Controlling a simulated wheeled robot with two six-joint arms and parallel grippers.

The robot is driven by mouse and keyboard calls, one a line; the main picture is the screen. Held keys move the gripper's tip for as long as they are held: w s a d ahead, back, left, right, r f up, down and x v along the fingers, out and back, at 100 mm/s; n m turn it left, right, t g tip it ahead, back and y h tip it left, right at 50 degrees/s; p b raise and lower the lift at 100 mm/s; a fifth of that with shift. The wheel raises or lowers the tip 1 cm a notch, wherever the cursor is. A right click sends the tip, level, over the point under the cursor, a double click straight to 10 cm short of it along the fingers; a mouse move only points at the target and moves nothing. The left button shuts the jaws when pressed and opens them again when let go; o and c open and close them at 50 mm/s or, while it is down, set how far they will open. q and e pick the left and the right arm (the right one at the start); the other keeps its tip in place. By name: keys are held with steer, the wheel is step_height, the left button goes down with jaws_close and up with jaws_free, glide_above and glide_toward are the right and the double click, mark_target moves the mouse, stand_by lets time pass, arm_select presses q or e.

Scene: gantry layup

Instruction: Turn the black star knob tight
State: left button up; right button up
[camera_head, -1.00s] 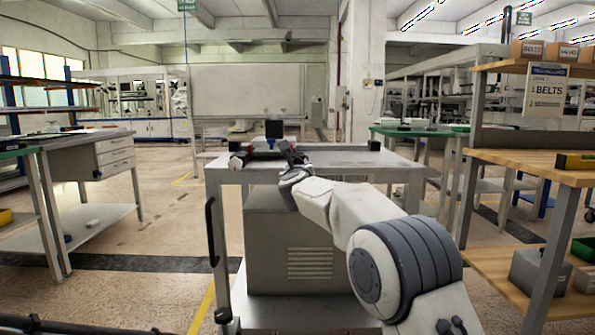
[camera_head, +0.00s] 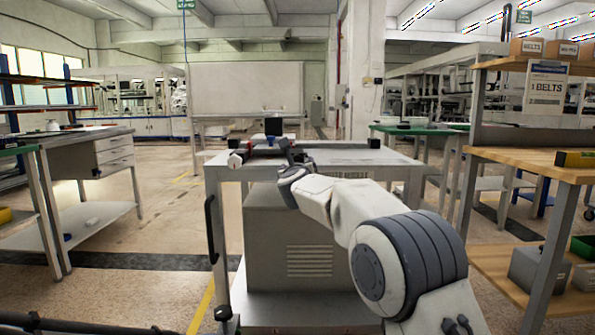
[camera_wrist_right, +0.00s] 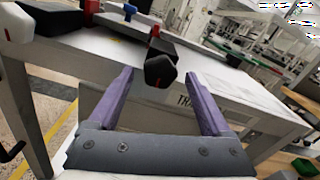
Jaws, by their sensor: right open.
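The black star knob (camera_wrist_right: 160,70) faces me in the right wrist view, on the end of a dark part at the front edge of the grey bench. My right gripper (camera_wrist_right: 163,88) is open, with one purple finger on each side of the knob. The fingers look apart from the knob; how far they reach along it I cannot tell. In the head view my right gripper (camera_head: 285,150) is small at the bench's front edge, and I cannot make out the knob there. My left gripper is not in view.
In the wrist view a white-capped part (camera_wrist_right: 14,22) is at the left and a blue part (camera_wrist_right: 130,11) at the back. The bench top's right side is mostly clear.

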steer(key=s+b, duration=0.1)
steer(key=s, duration=0.8)
steer(key=shift+s, duration=0.4)
